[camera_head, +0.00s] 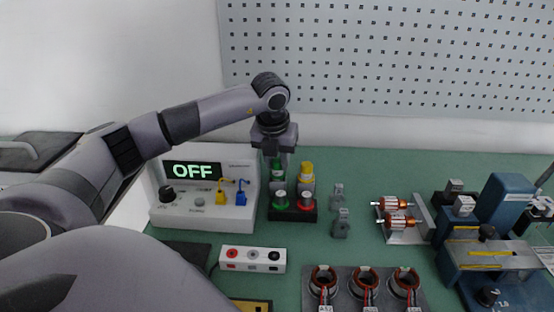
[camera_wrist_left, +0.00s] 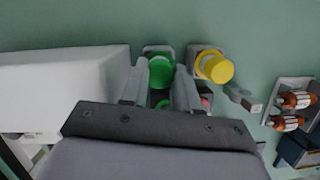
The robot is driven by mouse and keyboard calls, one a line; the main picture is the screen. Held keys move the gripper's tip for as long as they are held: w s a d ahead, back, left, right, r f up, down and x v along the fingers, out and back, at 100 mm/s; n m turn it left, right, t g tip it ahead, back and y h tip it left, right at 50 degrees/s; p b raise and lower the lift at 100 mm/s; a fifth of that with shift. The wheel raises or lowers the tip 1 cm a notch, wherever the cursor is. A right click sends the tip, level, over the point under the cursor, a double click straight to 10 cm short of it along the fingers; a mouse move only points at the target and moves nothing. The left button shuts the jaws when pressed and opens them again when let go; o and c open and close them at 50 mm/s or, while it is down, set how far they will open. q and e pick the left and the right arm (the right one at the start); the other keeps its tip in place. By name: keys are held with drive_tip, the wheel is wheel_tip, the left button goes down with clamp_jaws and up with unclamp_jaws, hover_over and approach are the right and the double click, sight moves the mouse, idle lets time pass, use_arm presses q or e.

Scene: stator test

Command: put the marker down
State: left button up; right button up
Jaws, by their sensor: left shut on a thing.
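My left gripper (camera_head: 274,155) points down over the back left of a dark holder (camera_head: 292,215) and is shut on a green marker (camera_head: 277,172). In the left wrist view, the left gripper (camera_wrist_left: 162,78) has one finger on each side of the green marker (camera_wrist_left: 160,70). The marker is upright; I cannot tell whether its lower end rests in the holder. A yellow-capped marker (camera_head: 306,173) stands at the holder's back right and also shows in the left wrist view (camera_wrist_left: 216,68). My right gripper is not in view.
A white tester reading OFF (camera_head: 193,171) stands close left of the holder. Small grey metal parts (camera_head: 341,224) stand to its right. Copper-wound rotors (camera_head: 396,222), a plate with several stators (camera_head: 364,284) and a blue machine (camera_head: 505,205) lie farther right. A white button box (camera_head: 252,260) sits in front.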

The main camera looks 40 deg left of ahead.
use_arm(q)
drive_tip(key=shift+f+b, duration=0.35)
drive_tip(key=shift+f, duration=0.15)
drive_tip(key=o, duration=0.8)
drive_tip(key=shift+c, duration=0.2)
drive_tip(key=shift+r, duration=0.1)
drive_tip(key=shift+r, duration=0.15)
drive_tip(key=v, duration=1.2)
drive_tip(key=shift+r+p, duration=0.3)
drive_tip(key=shift+p, duration=0.05)
